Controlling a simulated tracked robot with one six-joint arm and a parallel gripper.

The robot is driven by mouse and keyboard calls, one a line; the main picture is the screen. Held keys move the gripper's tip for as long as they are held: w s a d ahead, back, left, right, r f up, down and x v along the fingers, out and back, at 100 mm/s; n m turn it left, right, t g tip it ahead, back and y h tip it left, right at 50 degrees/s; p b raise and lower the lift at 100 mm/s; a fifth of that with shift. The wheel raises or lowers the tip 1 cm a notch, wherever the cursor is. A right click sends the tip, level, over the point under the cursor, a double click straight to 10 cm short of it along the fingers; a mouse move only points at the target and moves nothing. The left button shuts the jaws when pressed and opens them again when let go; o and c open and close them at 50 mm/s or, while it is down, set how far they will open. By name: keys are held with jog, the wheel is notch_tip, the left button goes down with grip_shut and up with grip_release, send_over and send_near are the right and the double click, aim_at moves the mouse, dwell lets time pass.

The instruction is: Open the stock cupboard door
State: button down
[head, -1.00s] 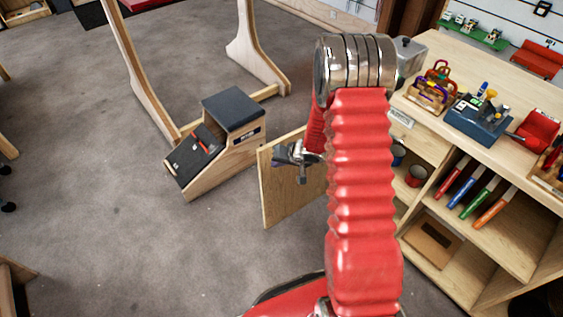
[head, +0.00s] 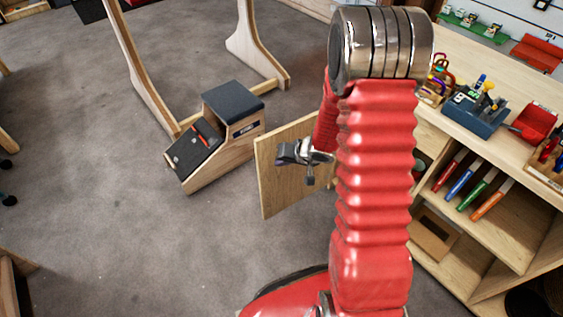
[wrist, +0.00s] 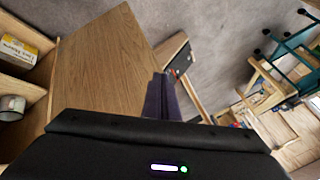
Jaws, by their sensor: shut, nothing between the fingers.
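The stock cupboard door (head: 277,188) is a plain wooden panel standing swung out from the cupboard, left of my arm in the head view. The wrist view shows its broad face (wrist: 105,65) beside the open cupboard shelves. My gripper (head: 287,153) is in front of the door in the head view, shut and empty. In the wrist view its dark fingers (wrist: 160,97) overlap the door's right edge; I cannot tell whether they touch it. My arm hides the hinge side of the door and part of the cupboard opening in the head view.
A yellow box (wrist: 17,50) and a metal mug (wrist: 12,107) sit inside the cupboard. A wooden step block (head: 235,135) stands left of the door.

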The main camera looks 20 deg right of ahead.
jog(key=shift+s+a+r, duration=0.25)
jog(key=shift+s+r, duration=0.3)
jog(key=shift+r, duration=0.25)
jog(key=shift+s+a+r, duration=0.25)
jog(key=shift+s+r, duration=0.3)
jog(key=shift+r, duration=0.2)
jog(key=s+a+r+g+y, duration=0.2)
jog(key=s+a+r+g, duration=0.2)
jog(key=s+a+r, duration=0.7)
jog(key=s+d+r+n+t+h, duration=0.1)
jog(key=s+d+r+n+h, duration=0.1)
jog(key=s+r, duration=0.4)
jog(key=s+d+r+n+t+h, duration=0.1)
jog(key=s+d+r+n+h, duration=0.1)
jog(key=s+r, duration=0.5)
notch_tip(320, 180, up, 4)
jog(key=shift+d+r+t+h, duration=0.25)
jog(key=shift+t+h, duration=0.15)
jog(key=shift+h, duration=0.2)
jog(key=shift+s+a, duration=0.1)
